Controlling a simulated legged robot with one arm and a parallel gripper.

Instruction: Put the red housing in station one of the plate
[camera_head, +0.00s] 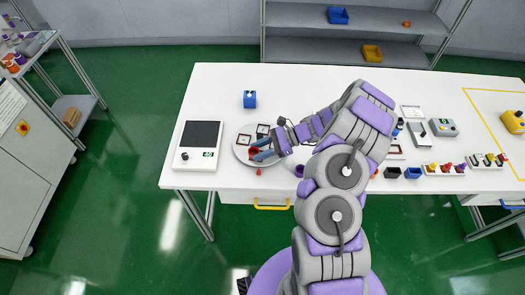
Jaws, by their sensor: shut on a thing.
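The round light-grey plate (239,154) lies on the white table, left of its middle. Two dark square stations show toward its back. My gripper (258,152) reaches over the plate from the right, low and near its front part. It is shut on the red housing (254,150), which shows as a small red patch between the blue-grey fingers. The fingers hide much of the housing and the plate below it. I cannot tell whether the housing touches the plate. A small red marker (259,171) is at the plate's front edge.
A white device with a dark top (198,145) is to the left. My arm covers the table's middle. Blue and black bins (412,173), small devices and coloured parts crowd the right side.

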